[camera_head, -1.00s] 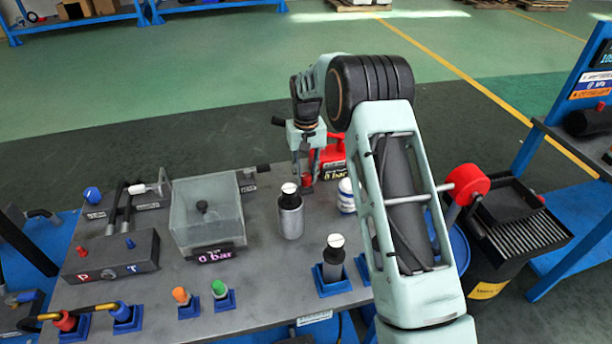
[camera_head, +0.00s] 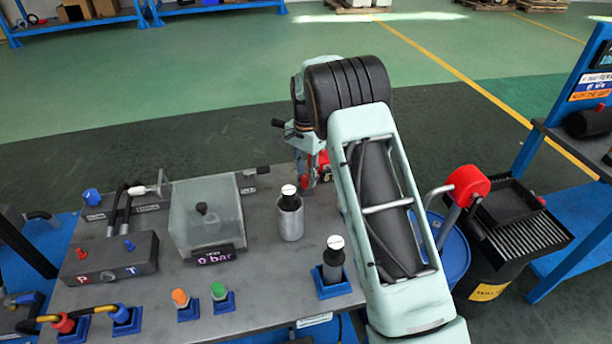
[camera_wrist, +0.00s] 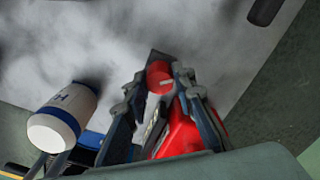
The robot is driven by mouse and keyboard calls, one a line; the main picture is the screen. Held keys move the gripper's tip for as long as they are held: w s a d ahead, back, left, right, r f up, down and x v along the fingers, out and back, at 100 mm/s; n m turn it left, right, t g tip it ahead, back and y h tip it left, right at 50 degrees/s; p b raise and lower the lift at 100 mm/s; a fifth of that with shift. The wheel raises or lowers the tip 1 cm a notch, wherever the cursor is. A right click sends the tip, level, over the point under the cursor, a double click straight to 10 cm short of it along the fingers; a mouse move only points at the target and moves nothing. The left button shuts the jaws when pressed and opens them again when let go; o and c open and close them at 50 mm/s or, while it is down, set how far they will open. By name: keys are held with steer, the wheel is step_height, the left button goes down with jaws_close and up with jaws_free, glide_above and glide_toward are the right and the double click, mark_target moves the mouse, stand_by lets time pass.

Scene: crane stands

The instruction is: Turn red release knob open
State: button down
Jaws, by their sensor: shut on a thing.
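The red release knob (camera_wrist: 160,76) is a small red cylinder with a pale mark on its top, seen between my fingertips in the wrist view. My gripper (camera_wrist: 160,84) is shut on it, with one finger on each side. In the head view my gripper (camera_head: 308,176) is at the back edge of the grey bench, beside a red device (camera_head: 322,160) that my arm mostly hides. The red body of this device (camera_wrist: 182,136) also shows between and behind my fingers in the wrist view. The knob's turn angle is hard to tell.
A white and blue bottle (camera_wrist: 62,115) stands close to my left finger in the wrist view. A grey cylinder (camera_head: 290,217) and a clear box (camera_head: 205,225) stand on the bench (camera_head: 262,285). A black drum (camera_head: 492,285) stands at right.

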mark_target(306, 177)
steer(key=shift+m, duration=0.8)
steer(key=c, duration=1.6)
jaws_free()
step_height(306, 177, up, 12)
steer(key=shift+r, duration=0.1)
